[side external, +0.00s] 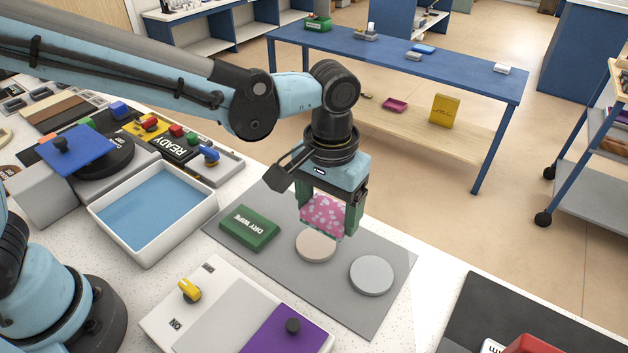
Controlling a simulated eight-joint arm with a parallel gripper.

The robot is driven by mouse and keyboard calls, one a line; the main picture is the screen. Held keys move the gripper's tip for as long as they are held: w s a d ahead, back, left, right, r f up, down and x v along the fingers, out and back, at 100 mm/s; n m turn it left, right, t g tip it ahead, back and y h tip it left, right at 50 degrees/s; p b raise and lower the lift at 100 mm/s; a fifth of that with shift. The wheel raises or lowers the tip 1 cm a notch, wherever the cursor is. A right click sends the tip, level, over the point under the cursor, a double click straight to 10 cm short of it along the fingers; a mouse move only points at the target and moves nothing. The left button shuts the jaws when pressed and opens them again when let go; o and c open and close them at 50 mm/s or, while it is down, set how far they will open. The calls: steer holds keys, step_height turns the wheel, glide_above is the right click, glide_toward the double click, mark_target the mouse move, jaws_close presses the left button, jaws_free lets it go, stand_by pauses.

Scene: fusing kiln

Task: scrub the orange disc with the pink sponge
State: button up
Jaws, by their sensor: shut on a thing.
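My gripper (328,220) points down over the grey mat (345,312), shut on the pink sponge (322,212), which has pale spots. A pale peach disc (315,247), the nearest to orange of the two discs on the mat, lies just below the sponge. The sponge's lower edge overlaps the disc's far edge in this view; I cannot tell whether they touch. A light grey disc (372,275) lies to the right of the peach one.
A white tray with blue inside (152,207) stands further left. A panel with a yellow knob (189,290) and a purple part (286,333) sits in front. The mat's right end is clear.

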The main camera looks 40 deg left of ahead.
mark_target(326, 248)
steer(key=shift+f, duration=0.75)
step_height(326, 248, down, 4)
steer(key=shift+f, duration=0.25)
steer(key=shift+a+r, duration=0.1)
steer(key=shift+a, duration=2.05)
steer(key=shift+f, duration=0.6)
steer(key=shift+d, duration=0.15)
steer(key=shift+d, duration=1.9)
stand_by(3.2)
